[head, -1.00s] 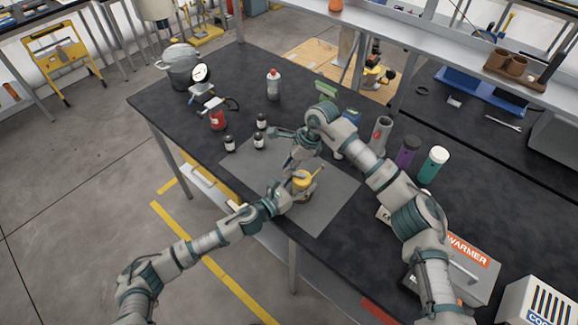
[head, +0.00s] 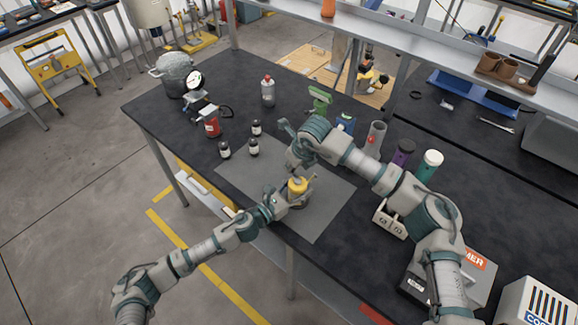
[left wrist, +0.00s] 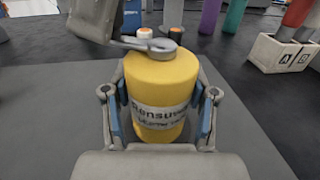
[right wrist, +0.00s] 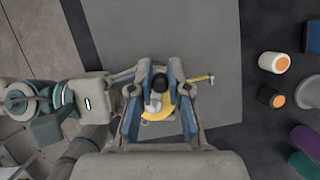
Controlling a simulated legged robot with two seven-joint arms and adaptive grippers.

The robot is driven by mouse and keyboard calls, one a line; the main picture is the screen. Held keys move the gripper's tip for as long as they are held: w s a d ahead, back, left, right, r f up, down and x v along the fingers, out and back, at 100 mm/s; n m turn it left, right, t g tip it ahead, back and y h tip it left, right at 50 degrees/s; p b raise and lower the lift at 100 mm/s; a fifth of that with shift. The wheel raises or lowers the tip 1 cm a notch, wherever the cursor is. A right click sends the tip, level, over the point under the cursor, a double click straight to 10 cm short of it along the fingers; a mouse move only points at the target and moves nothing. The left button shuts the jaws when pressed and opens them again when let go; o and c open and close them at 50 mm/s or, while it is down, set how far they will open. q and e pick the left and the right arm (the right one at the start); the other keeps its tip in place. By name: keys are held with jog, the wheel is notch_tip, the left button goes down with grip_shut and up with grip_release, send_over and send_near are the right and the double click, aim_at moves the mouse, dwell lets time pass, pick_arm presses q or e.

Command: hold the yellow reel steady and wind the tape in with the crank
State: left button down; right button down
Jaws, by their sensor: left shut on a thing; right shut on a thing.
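The yellow reel (head: 298,187) stands upright on a grey mat (head: 325,212). In the left wrist view the reel (left wrist: 158,90) carries a printed pale label and a grey crank arm (left wrist: 150,43) on top. My left gripper (head: 283,203) has its fingers on both sides of the reel's body, shut on it. My right gripper (right wrist: 158,95) is above the reel, shut on the crank's black knob (right wrist: 158,83). A short yellow tape end (right wrist: 203,79) sticks out beside the reel. In the head view my right wrist hides most of the right fingers.
A grey cylinder (head: 375,138), purple bottle (head: 403,152) and green bottle (head: 428,165) stand to the right. A lettered block (head: 390,220) lies near my right arm. The mat around the reel is mostly clear.

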pick_arm(q)
jog(key=shift+s+d, duration=0.1)
jog(key=shift+d, duration=0.1)
pick_arm(e)
jog(key=s+d+m+g+h, duration=0.2)
jog(key=s+m+h, duration=0.1)
jog(key=m, duration=1.2)
jog(key=s+d+m+g+h, duration=0.2)
jog(key=d+m+h, duration=0.1)
jog(key=m, duration=1.2)
jog(key=shift+s+m+g+h, duration=0.4)
jog(key=shift+h, duration=0.2)
pick_arm(q)
jog(key=shift+s, duration=0.1)
